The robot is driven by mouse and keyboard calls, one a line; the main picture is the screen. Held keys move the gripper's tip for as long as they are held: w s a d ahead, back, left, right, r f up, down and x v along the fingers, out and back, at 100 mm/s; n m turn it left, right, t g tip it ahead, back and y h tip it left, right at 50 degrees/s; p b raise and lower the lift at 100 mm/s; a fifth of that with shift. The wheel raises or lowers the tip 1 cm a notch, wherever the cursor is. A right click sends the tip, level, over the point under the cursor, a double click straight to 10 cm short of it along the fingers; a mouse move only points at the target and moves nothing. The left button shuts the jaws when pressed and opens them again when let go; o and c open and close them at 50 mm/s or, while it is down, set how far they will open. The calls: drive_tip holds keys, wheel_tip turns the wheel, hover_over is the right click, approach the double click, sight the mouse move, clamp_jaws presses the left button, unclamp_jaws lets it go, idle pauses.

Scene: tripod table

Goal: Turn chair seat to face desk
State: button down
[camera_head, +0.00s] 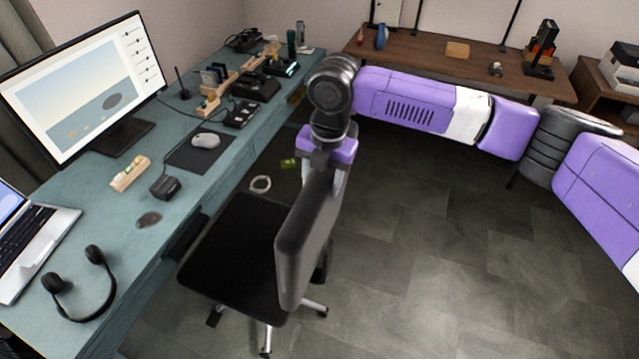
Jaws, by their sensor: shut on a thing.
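The black office chair stands on the floor beside the desk, its seat (236,250) level and its backrest (305,240) upright on the side away from the desk. The seat's left edge is close to the desk front. The blue-green desk (215,165) runs along the left side. My gripper (326,160) is at the top of the backrest, shut on its upper edge, with my purple and white arm reaching in from the right. The fingertips are partly hidden by the wrist and the backrest.
On the desk are a monitor (85,85), a laptop (30,240), headphones (82,285) and a mouse (206,140). A brown table (425,50) stands at the back. A pale ring (260,184) lies on the floor behind the seat. The floor (440,270) to the right is clear.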

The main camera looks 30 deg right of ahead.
drive_tip(key=c, duration=0.6)
unclamp_jaws()
drive_tip(key=shift+s+d+r+b, duration=0.15)
drive_tip(key=shift+r+b, duration=0.2)
drive_tip(key=shift+r, duration=1.65)
drive_tip(key=shift+s+d+r+b, duration=0.1)
drive_tip(key=shift+r+b, duration=0.2)
drive_tip(key=shift+r, duration=1.65)
